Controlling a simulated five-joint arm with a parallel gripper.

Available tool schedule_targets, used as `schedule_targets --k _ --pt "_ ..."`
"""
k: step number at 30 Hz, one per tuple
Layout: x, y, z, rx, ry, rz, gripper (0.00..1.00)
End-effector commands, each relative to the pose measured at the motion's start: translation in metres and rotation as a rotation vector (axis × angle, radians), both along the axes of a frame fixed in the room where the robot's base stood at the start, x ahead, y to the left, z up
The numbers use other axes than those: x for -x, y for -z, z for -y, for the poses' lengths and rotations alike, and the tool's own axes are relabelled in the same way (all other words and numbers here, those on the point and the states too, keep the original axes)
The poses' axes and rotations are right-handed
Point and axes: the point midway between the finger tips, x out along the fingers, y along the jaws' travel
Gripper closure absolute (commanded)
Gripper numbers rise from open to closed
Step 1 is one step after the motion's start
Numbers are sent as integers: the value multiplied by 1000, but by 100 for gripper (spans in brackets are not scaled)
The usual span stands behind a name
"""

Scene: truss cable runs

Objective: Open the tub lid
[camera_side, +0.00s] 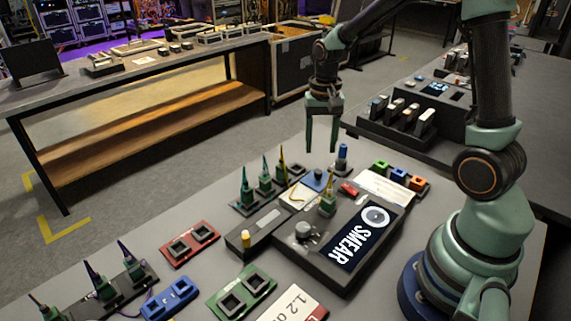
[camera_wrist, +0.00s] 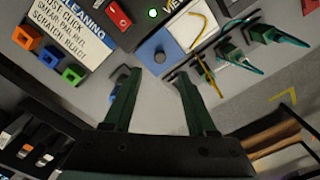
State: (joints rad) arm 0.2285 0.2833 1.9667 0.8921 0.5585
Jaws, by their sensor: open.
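My gripper (camera_side: 321,148) hangs open and empty above the table, fingers pointing down.
A black unit with a "SMEAR" screen (camera_side: 358,238) stands in front. Upright pointed green connectors (camera_side: 264,178) line the left side. A cleaning card (camera_side: 385,188) and green, blue and orange blocks (camera_side: 398,176) lie right. Red (camera_side: 190,243) and green (camera_side: 241,292) double-socket blocks lie nearer.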

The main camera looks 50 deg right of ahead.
Motion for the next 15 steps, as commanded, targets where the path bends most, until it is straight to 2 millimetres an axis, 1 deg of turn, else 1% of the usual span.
schedule_targets --k 1,6,9,12,15 --pt "1 12 0 -1 -1 -6 43" --pt "1 43 0 -1 -1 -6 43" --pt "1 57 0 -1 -1 -4 43" --pt "1 66 0 -1 -1 -4 43" --pt "1 71 0 0 -2 -1 43"
